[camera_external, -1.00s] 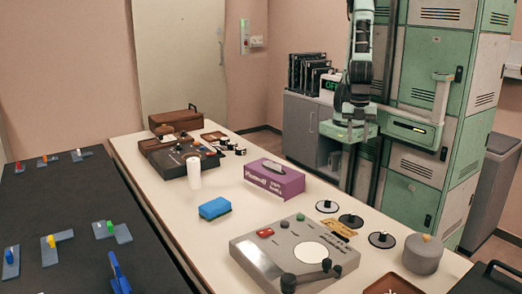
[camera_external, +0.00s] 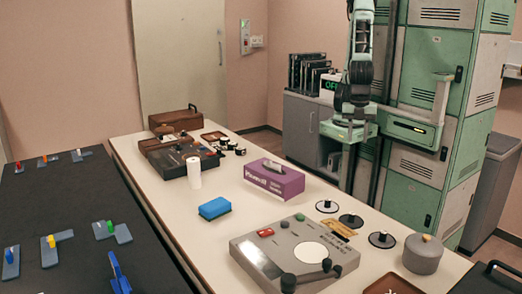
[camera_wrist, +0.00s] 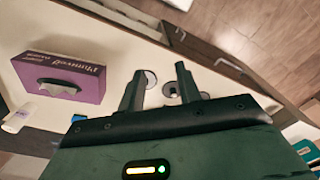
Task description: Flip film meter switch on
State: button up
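A grey desk device (camera_external: 300,252) with a large white disc, a red label, a green button and black knobs lies at the near end of the white table. A darker device (camera_external: 188,160) with small coloured controls stands at the far end. I cannot tell which is the film meter, and no switch position is readable. My gripper (camera_wrist: 160,72) is open and empty in the wrist view, its two fingers apart above the table's far edge, near black discs (camera_wrist: 170,89). In the external view my green hand (camera_external: 347,131) hangs beyond the table; its fingers are not distinct.
A purple tissue box (camera_external: 274,180), a blue sponge (camera_external: 214,208), a white roll (camera_external: 194,173) and a grey lidded pot (camera_external: 423,255) stand on the white table (camera_external: 150,178). Green lockers (camera_external: 480,100) stand behind. The black table (camera_external: 85,225) at left holds several coloured switches.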

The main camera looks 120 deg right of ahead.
jog(key=shift+w+a, duration=0.1)
jog(key=c, duration=0.5)
jog(key=w+a+n, duration=0.1)
jog(key=w, duration=0.2)
jog(key=w+a+r, duration=0.1)
jog(key=w+a, duration=0.1)
jog(key=w, duration=0.1)
jog(key=w+a+r+n, duration=0.1)
jog(key=w+a, duration=0.1)
jog(key=shift+w+a+r+n, duration=0.1)
jog(key=shift+w+n, duration=0.2)
jog(key=shift+w, duration=0.1)
grip_shut()
jog(key=w+a+f+n+t+b, duration=0.1)
jog(key=w+n, duration=0.6)
jog(key=w, duration=2.6)
jog(key=shift+w+a+n+t+h+b, duration=0.3)
jog(key=shift+w+a+n+b, duration=0.1)
jog(key=shift+a, duration=0.45)
jog(key=shift+f, duration=0.1)
